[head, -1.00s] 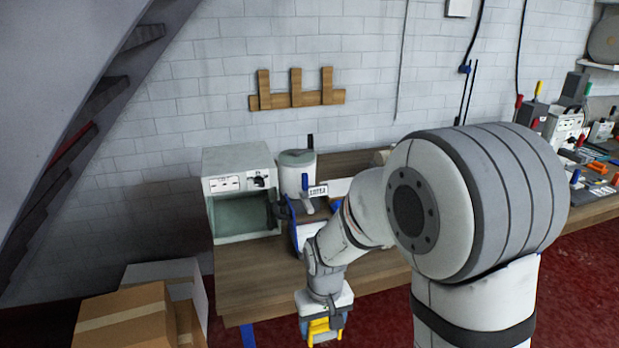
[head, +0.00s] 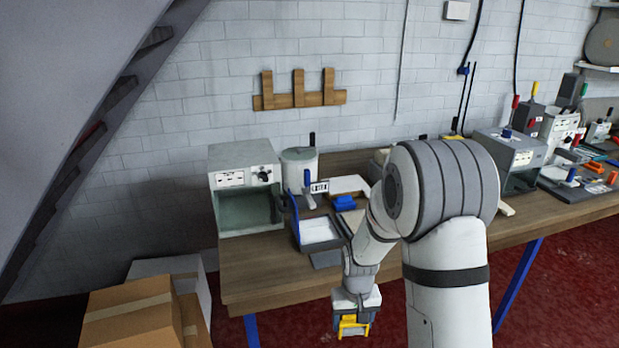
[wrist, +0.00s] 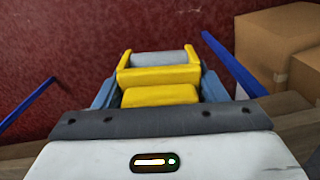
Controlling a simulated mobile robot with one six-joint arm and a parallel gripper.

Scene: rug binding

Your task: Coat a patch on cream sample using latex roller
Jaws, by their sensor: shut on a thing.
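My gripper (head: 354,318) hangs in front of the bench's front edge in the head view, over the red floor. It is shut on the yellow-framed latex roller (head: 352,328). In the wrist view the roller's yellow frame (wrist: 160,96) sits between my gripper's two fingers (wrist: 160,92), with a grey roller sleeve (wrist: 159,58) at its far end. The sleeve touches nothing that I can see. I cannot single out the cream sample for sure; several pale flat pieces lie on the bench behind my arm.
More machines and tools stand at right. Cardboard boxes (head: 135,318) sit on the floor at left. The bench's front left is bare.

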